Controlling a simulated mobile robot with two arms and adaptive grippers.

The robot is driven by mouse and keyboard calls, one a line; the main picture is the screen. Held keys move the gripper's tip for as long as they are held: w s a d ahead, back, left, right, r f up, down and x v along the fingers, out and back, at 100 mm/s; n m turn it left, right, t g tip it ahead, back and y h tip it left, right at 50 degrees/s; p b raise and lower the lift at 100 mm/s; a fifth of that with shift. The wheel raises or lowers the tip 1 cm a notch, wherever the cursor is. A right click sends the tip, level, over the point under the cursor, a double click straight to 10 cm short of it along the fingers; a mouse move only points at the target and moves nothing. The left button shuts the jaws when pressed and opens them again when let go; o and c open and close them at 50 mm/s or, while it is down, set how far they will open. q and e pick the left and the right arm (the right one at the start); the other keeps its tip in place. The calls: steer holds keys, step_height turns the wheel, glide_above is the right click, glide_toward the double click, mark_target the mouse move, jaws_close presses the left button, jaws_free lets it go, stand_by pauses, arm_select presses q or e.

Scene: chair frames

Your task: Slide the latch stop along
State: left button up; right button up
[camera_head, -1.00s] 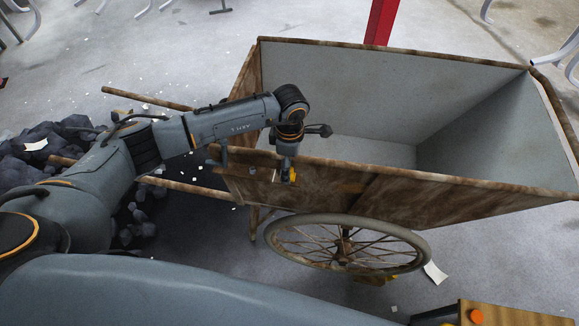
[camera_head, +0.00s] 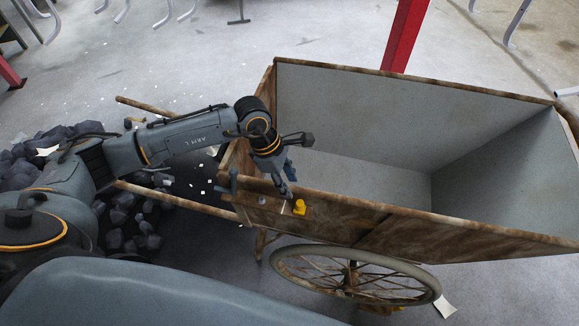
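A small yellow piece (camera_head: 299,207), which looks like the latch stop, sits on the near wooden side of the cart (camera_head: 420,228), close to its left end. My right gripper is not in view.
The cart's tray is empty, with pale inner walls. A spoked wheel (camera_head: 353,275) is below the near side. Dark rubble (camera_head: 135,222) lies left of the cart by its wooden shafts (camera_head: 172,199). A red post (camera_head: 404,36) stands behind.

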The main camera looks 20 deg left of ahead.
mark_target(298, 203)
arm_select(q)
steer(key=b+x, duration=0.1)
steer(key=x, duration=0.1)
steer(key=b+x, duration=0.2)
steer(key=x, duration=0.1)
steer(key=s+b+x, duration=0.1)
steer(key=b+x, duration=0.1)
steer(key=shift+d+f, duration=0.2)
steer(key=shift+f, duration=0.15)
steer(key=shift+d+f+b, duration=0.2)
steer(key=shift+f+b, duration=0.05)
steer(key=shift+b, duration=0.2)
steer(key=shift+r, duration=0.15)
steer(key=shift+c, duration=0.6)
steer(key=shift+r, duration=0.1)
jaws_close()
steer(key=shift+w, duration=0.1)
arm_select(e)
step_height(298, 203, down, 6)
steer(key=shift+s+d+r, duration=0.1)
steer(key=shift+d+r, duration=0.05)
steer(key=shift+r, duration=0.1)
